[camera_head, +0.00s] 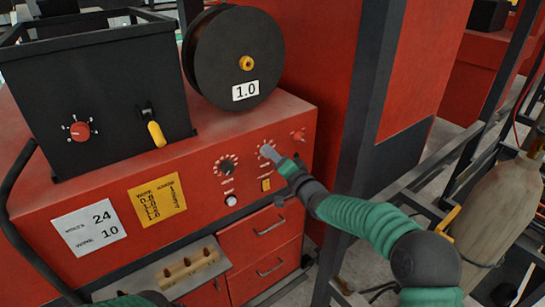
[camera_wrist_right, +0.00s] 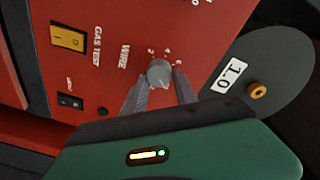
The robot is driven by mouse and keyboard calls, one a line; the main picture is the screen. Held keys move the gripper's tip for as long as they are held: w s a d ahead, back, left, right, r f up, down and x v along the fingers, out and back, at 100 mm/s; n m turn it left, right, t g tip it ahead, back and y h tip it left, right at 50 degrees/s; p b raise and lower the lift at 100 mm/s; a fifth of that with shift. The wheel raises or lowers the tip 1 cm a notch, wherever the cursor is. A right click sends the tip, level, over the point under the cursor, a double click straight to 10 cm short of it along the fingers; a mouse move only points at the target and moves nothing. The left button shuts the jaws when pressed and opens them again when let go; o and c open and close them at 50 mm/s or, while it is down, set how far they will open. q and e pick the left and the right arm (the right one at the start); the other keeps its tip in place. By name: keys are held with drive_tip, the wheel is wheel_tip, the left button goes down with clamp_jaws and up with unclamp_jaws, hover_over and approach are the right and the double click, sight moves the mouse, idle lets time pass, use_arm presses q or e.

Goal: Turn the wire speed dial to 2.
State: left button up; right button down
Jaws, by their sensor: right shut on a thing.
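The wire speed dial (camera_wrist_right: 159,73) is a grey knob on the red panel, with the word WIRE and printed numbers around it in the right wrist view. In the head view the dial (camera_head: 266,151) shows just beyond my fingertips. My right gripper (camera_wrist_right: 160,88) is shut on the dial, one finger on each side of it. In the head view my right gripper (camera_head: 281,162) reaches the panel from the lower right. The dial's pointer cannot be made out, so its setting is unclear. My left gripper is not in view.
A black knob (camera_head: 228,166) sits left of the dial and a red knob (camera_head: 298,135) right of it. A yellow switch (camera_head: 265,184) is below. A wire spool (camera_head: 222,65) marked 1.0 stands on top. A white label (camera_head: 88,227) reads 24 and WIRE 10. Drawers (camera_head: 262,228) lie below.

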drive_tip(key=shift+a+f, duration=0.15)
drive_tip(key=shift+f, duration=0.25)
drive_tip(key=m+y+b, duration=0.1)
drive_tip(key=m+b, duration=0.5)
drive_tip(key=m, duration=0.5)
drive_tip(key=m+g+y+b, duration=0.1)
drive_tip(key=m+b, duration=0.6)
drive_tip(key=m, duration=0.4)
drive_tip(key=m+g+y+b, duration=0.1)
drive_tip(key=m+b, duration=0.5)
drive_tip(key=m, duration=0.5)
drive_tip(key=shift+d+r+m+b, duration=0.2)
drive_tip(key=shift+r+m+b, duration=0.05)
drive_tip(key=shift+m+b, duration=0.15)
drive_tip(key=shift+r, duration=0.15)
